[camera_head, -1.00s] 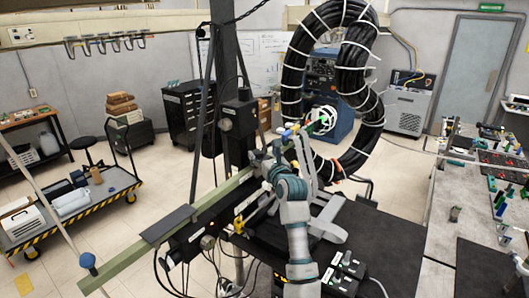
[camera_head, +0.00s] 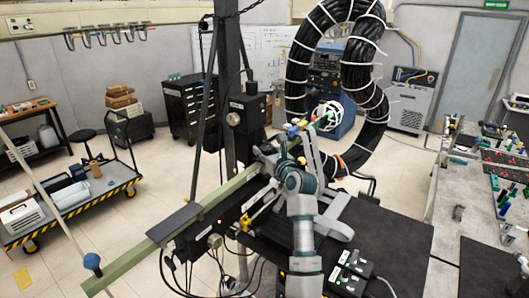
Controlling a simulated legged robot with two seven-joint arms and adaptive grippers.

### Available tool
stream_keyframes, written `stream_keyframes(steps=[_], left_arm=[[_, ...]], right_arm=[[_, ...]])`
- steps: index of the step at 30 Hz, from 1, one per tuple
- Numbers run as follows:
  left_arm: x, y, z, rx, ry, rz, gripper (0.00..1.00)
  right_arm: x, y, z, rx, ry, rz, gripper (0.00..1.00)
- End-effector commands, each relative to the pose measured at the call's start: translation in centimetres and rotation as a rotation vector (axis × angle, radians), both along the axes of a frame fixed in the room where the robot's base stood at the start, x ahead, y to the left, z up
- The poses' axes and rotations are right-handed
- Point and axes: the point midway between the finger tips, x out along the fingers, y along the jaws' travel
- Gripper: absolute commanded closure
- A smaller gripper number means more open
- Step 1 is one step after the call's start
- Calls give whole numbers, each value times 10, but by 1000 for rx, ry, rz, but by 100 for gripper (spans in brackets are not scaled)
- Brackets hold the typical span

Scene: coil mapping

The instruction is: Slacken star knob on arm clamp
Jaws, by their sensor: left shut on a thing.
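My left gripper (camera_head: 272,158) is at the upper end of my grey and teal arm, close against the clamp area on the long green beam (camera_head: 150,238). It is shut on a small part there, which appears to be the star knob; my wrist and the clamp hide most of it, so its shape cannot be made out. A blue piece (camera_head: 293,131) and a yellow piece (camera_head: 302,123) show just above the gripper. A blue round knob (camera_head: 92,262) stands at the near left end of the beam, apart from the gripper. My right gripper is not in view.
A thick black hose coil (camera_head: 298,75) with white ties hangs behind the clamp. A dark upright post (camera_head: 229,50) stands left of it. A black box with switches (camera_head: 352,272) sits on the dark tabletop (camera_head: 395,235). A cluttered bench (camera_head: 450,190) is at right.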

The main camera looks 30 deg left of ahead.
Motion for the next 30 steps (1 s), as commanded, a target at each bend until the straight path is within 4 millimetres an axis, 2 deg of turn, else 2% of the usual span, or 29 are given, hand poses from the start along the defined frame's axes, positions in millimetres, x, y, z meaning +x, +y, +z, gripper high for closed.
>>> stream_keyframes(steps=[12, 21, 30], left_arm=[[3, -1, 2, 6, 4, 308, 91], [3, -1, 2, 7, 0, 431, 91], [4, -1, 2, 6, 1, 481, 90]], right_arm=[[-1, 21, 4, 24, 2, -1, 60], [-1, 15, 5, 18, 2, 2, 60], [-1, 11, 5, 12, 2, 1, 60]])
